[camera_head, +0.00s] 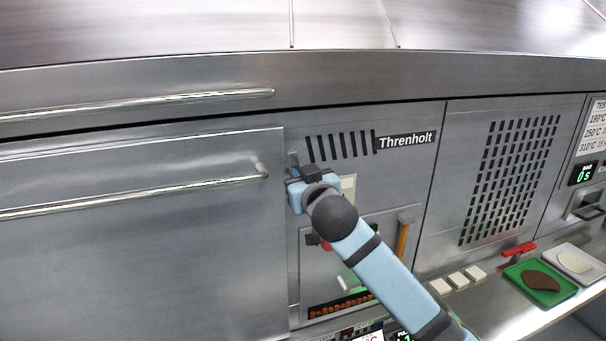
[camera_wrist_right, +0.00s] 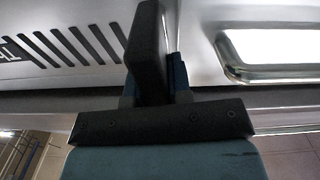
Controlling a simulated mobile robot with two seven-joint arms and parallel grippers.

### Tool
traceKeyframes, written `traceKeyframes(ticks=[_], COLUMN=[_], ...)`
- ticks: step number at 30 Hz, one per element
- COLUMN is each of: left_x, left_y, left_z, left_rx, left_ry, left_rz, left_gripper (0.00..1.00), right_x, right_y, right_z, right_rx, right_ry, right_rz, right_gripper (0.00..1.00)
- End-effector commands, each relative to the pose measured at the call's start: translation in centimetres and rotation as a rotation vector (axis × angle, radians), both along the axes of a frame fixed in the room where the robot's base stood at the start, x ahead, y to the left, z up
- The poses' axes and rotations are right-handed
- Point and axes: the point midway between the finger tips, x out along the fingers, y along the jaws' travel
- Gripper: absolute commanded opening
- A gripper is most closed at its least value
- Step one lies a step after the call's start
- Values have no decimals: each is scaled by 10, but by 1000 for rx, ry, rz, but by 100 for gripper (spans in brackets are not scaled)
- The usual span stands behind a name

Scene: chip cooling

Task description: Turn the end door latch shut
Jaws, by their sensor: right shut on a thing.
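The end door latch appears to be the small dark upright piece (camera_head: 294,159) at the seam between the large steel door panel (camera_head: 140,250) and the Threnholt panel (camera_head: 400,170). My right gripper (camera_head: 299,178) is at this piece, just left of and below the vent slots, and is shut on it. The gripper hides most of the latch, so its exact angle cannot be told. In the right wrist view my dark fingers (camera_wrist_right: 150,50) are close together against the steel front, and the grip itself is hidden. My left gripper is not in view.
A long bar handle (camera_head: 130,194) crosses the steel door, with another bar (camera_head: 140,103) above it. An orange-brown lever (camera_head: 402,238) is right of my arm. A green tray (camera_head: 540,283) with a brown piece and a white tray (camera_head: 586,262) stand on the right counter.

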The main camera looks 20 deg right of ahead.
Motion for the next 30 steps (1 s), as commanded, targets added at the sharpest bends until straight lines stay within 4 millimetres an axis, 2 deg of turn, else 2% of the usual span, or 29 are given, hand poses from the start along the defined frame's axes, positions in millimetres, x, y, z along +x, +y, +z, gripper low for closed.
traceKeyframes(ticks=[5,18,30], left_x=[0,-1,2], left_y=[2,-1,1], left_z=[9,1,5], left_rx=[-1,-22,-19], left_ry=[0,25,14], left_rz=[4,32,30], left_gripper=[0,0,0], right_x=[0,0,0], right_y=[3,11,17], right_z=[1,-5,-11], right_rx=[-145,-563,-944], right_ry=[-4,-19,-33], right_rz=[0,-1,-1], right_gripper=[0,0,0])
